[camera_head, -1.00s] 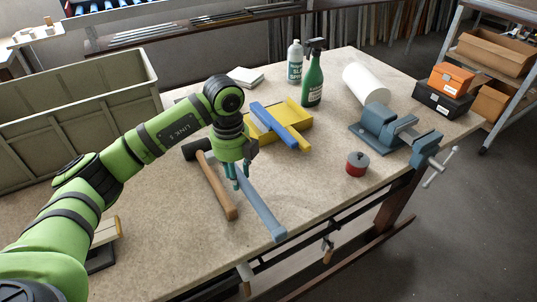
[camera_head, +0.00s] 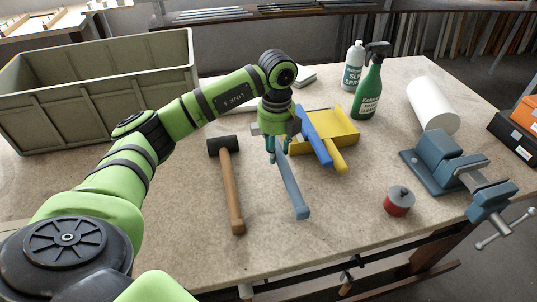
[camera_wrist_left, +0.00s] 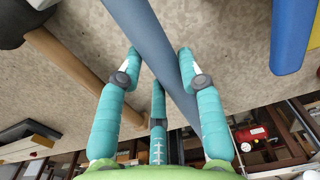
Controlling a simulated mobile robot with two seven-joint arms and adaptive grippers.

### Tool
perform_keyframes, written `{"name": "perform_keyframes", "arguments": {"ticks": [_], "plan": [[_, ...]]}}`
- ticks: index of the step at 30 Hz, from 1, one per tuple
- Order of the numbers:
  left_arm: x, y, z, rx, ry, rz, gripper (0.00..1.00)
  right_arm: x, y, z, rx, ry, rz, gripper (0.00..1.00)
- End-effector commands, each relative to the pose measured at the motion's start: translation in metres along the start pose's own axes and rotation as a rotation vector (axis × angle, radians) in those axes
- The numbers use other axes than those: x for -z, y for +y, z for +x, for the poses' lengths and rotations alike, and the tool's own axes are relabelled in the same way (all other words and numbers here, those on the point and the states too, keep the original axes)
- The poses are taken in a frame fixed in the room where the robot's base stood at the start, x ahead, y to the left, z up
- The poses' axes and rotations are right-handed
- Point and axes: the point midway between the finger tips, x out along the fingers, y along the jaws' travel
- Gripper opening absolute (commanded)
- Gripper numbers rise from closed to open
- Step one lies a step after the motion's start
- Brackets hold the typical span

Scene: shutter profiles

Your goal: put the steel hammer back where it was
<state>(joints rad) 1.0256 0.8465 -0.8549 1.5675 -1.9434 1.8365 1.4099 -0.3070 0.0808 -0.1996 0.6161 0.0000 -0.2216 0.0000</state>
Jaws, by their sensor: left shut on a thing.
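The steel hammer has a blue-grey handle (camera_head: 291,190). Its head is mostly hidden behind my left gripper and wrist. My left gripper (camera_head: 279,158), with teal fingers, is shut on the handle. In the left wrist view the fingers (camera_wrist_left: 160,75) stand around the handle (camera_wrist_left: 150,40). The hammer is over the table between a black-headed mallet (camera_head: 231,190) on the left and a blue brush (camera_head: 314,136) on the right. I cannot tell whether it touches the table top. My right gripper is not in view.
The brush lies on a yellow dustpan (camera_head: 340,128). A red-sided tin (camera_head: 399,203) and a blue vise (camera_head: 450,165) stand to the right. Behind are a green spray bottle (camera_head: 369,85) and a white roll (camera_head: 433,105). A large crate (camera_head: 100,85) stands at left. Table is bare in front.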

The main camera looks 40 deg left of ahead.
Motion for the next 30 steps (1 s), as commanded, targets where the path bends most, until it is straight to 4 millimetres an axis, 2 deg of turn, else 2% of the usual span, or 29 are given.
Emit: {"name": "perform_keyframes", "arguments": {"ticks": [3, 8, 18, 30], "plan": [[-0.018, 0.009, 0.010, 0.000, 0.001, -0.003, 0.00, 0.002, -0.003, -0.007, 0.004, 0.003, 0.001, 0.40], [-0.030, 0.014, 0.018, 0.003, -0.002, 0.001, 0.00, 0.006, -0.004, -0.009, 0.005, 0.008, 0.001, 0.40], [-0.030, 0.015, 0.056, 0.001, 0.000, 0.001, 0.00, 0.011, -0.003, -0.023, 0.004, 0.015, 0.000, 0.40], [-0.030, 0.014, 0.064, 0.003, -0.002, 0.002, 0.00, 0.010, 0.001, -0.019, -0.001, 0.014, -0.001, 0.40]]}}
